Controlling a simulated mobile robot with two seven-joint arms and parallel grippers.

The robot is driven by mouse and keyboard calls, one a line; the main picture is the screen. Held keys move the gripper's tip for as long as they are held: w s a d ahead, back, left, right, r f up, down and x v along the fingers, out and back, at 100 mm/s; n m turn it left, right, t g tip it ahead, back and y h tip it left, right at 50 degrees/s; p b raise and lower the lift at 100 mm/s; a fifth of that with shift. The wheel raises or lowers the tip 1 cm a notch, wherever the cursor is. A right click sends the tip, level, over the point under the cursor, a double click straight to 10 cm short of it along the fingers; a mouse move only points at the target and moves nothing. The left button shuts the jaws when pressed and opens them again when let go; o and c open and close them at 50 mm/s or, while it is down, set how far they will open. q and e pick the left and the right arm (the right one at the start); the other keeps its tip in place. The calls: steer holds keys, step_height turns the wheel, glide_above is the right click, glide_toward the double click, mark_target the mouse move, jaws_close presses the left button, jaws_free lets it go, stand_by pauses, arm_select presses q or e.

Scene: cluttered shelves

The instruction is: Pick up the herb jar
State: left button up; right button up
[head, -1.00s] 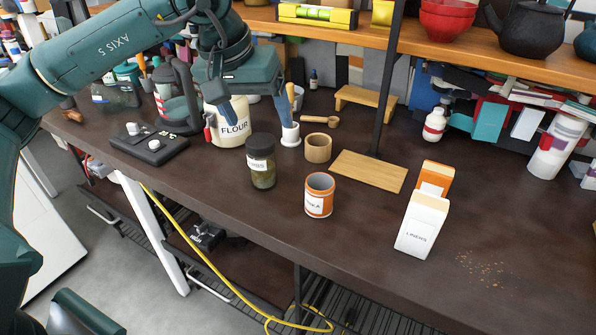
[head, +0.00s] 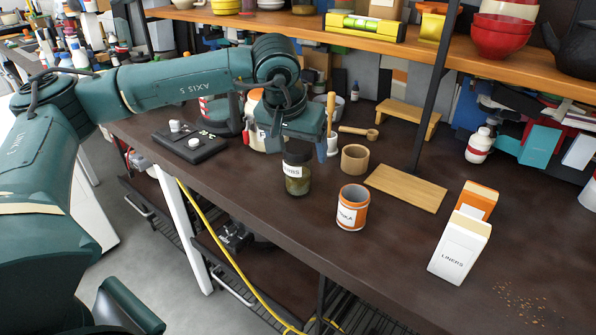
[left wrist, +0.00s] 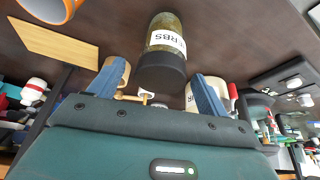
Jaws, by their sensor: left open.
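The herb jar (head: 297,181) is a clear jar of green herbs with a black lid and a white label. It stands upright on the dark worktop, near the front edge. My left gripper (head: 298,137) is just behind and above it, partly covering the lid's surroundings in the head view. In the left wrist view the herb jar (left wrist: 165,38) lies ahead, with its black lid toward the gap between the two blue fingers of my left gripper (left wrist: 159,75). The fingers are apart with nothing held. Whether they touch the lid is unclear. My right gripper is not in view.
An orange-and-white tin (head: 352,208) stands right of the jar. A wooden cup (head: 355,159), a wooden board (head: 406,188) and a white liners box (head: 459,249) are farther right. A flour canister (head: 254,124) is behind my gripper, and a black scale (head: 191,146) is left.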

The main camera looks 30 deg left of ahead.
arm_select(q)
steer(key=shift+x, duration=0.95)
steer(key=shift+r, duration=0.1)
steer(key=c, duration=1.2)
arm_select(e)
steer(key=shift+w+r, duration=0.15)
arm_select(q)
step_height(320, 180, up, 9)
steer(key=shift+p, duration=0.4)
steer(key=shift+r, duration=0.5)
steer(key=o, duration=0.6)
steer(key=c, duration=0.6)
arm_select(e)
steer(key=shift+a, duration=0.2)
